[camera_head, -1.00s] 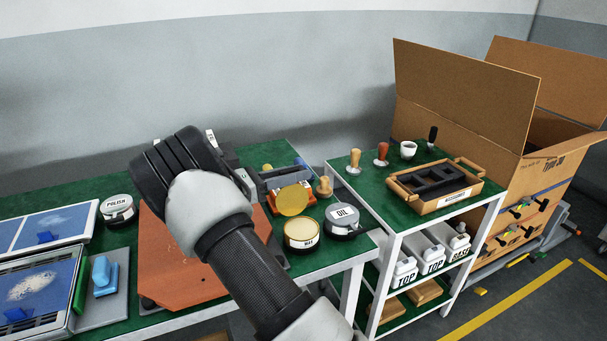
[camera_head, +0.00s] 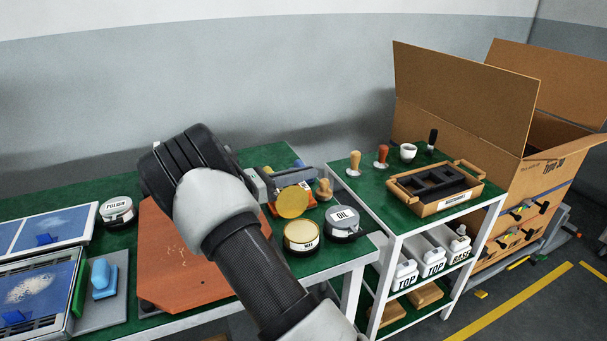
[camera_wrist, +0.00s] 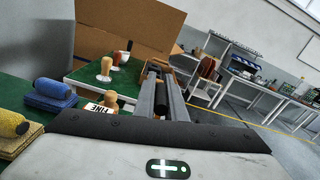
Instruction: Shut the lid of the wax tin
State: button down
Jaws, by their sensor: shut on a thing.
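The wax tin (camera_head: 301,237) stands near the right end of the green bench, with a dark body and a pale yellow top. Its round golden lid (camera_head: 293,202) stands open, tilted up at the tin's far side. My gripper (camera_head: 300,178) reaches rightward just behind and above the lid, apart from the tin's opening. In the wrist view my gripper (camera_wrist: 160,70) is closed around a dark, rounded thing (camera_wrist: 163,95), which I cannot identify. The tin and lid cannot be made out in the wrist view.
The oil tin (camera_head: 342,222) stands close at the wax tin's right. A wooden-handled tool (camera_head: 324,189) stands behind it. The polish tin (camera_head: 117,210) is far left. An orange-brown mat (camera_head: 185,265) lies below my arm. A cart with a wooden tray (camera_head: 445,203) stands right.

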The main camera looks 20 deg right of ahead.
jog(key=shift+s, duration=0.1)
jog(key=shift+s+r+m, duration=0.15)
jog(key=shift+s+m, duration=0.75)
jog(key=shift+s, duration=0.05)
jog(key=shift+s+a+f+m+b, duration=0.1)
jog(key=shift+s+f+m+b, duration=0.45)
jog(key=shift+s+f+m, duration=1.2)
jog(key=shift+s+d+f+m+b, duration=0.1)
jog(key=shift+s+f+m+b, duration=0.45)
jog(key=shift+s+f+m, duration=1.2)
jog(key=shift+s+a+f+m+b, duration=0.1)
jog(key=shift+s+f+m+b, duration=0.6)
jog(key=shift+s+m, duration=1.9)
jog(key=shift+f, duration=0.2)
jog(key=c, duration=1.8)
grip_release()
jog(key=shift+c, duration=0.2)
jog(key=shift+r, duration=0.1)
